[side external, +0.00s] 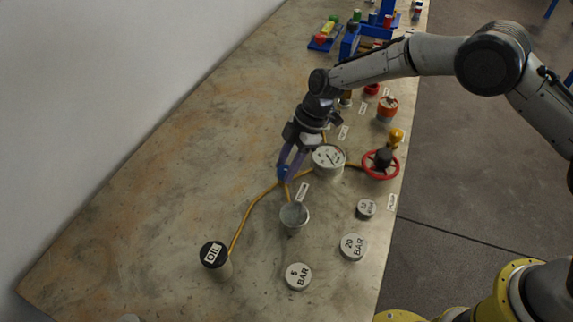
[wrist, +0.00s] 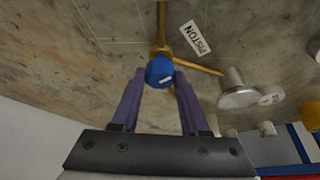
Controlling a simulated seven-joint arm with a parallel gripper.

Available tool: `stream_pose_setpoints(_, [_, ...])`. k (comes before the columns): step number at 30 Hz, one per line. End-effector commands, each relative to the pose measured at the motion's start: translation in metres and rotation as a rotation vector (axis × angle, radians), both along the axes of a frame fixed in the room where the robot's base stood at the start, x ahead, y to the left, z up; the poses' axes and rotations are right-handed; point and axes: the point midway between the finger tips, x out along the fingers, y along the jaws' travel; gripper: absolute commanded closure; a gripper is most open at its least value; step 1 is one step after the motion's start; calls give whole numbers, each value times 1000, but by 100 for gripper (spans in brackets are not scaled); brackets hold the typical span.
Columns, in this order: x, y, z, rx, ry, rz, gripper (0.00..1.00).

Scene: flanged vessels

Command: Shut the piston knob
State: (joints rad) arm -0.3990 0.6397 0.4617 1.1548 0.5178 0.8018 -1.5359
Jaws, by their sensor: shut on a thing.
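The piston knob is a small round blue knob (side external: 283,175) on a yellow pipe near the middle of the table. In the wrist view it (wrist: 160,71) sits at the fingertips, with a brass-yellow pipe running up and another to the right. A white label reading PISTON (wrist: 195,38) lies beside it. My gripper (side external: 287,169), with purple fingers, reaches down and is shut on the blue knob. The fingers (wrist: 159,82) hold it from both sides. The fingers partly cover the knob in the side view, and its turn position cannot be told.
A grey-topped cylinder (side external: 294,216) stands close in front of the knob, and a white dial gauge (side external: 328,158) behind right. A red handwheel (side external: 381,171) is farther right. An OIL pot (side external: 213,254) and weights marked 5 BAR (side external: 298,276) and 20 BAR (side external: 353,247) stand nearer. The left table is clear.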

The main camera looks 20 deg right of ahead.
Motion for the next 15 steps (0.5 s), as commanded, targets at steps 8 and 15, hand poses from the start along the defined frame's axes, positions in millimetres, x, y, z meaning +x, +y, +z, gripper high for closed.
stream_pose_setpoints(8, [0,-1,-1,-3,0,1,38])
stream_pose_setpoints(15, [0,-1,0,-2,0,0,26])
